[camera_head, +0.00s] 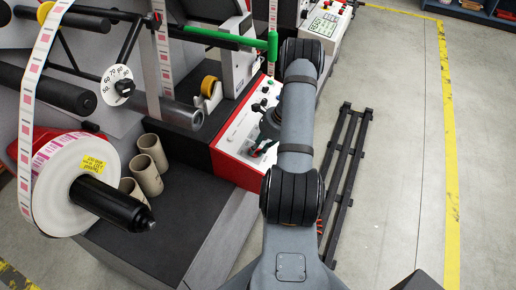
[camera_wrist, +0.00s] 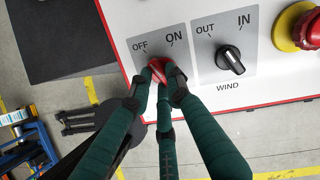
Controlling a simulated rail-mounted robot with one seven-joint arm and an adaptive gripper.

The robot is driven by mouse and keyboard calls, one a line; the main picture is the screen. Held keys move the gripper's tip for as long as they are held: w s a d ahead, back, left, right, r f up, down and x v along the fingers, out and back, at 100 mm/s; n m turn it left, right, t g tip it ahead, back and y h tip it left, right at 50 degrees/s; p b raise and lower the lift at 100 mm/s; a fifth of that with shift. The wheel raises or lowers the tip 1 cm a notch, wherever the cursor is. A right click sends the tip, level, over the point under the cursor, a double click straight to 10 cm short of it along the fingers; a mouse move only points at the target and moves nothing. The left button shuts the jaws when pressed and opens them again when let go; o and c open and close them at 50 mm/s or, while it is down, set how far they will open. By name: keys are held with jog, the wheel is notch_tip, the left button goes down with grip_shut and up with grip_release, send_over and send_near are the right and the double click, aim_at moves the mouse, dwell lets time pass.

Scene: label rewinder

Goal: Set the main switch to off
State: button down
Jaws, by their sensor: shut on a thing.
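The main switch is a red rotary knob (camera_wrist: 157,68) on a grey label plate marked OFF on the left and ON on the right, in the wrist view. My gripper (camera_wrist: 160,78), with dark green fingers, is shut around the knob. The fingers hide much of the knob, so I cannot tell clearly which mark it points to. In the head view my gripper (camera_head: 264,149) is at the white sloping control panel (camera_head: 236,137), partly hidden by my arm; the knob cannot be made out there.
Right of the switch is a black WIND knob (camera_wrist: 231,60) marked OUT and IN. A red emergency button on a yellow base (camera_wrist: 291,27) sits farther right. A label roll (camera_head: 75,180), cardboard cores (camera_head: 150,152) and a tape dispenser (camera_head: 208,95) are left of my arm.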

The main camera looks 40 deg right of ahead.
jog(key=shift+f+n+b, duration=0.15)
jog(key=shift+n+b, duration=0.15)
jog(key=shift+b, duration=0.35)
jog(key=shift+r, duration=0.2)
jog(key=c, duration=1.7)
grip_release()
jog(key=shift+c, duration=0.2)
jog(key=shift+o, duration=0.5)
jog(key=v, duration=1.2)
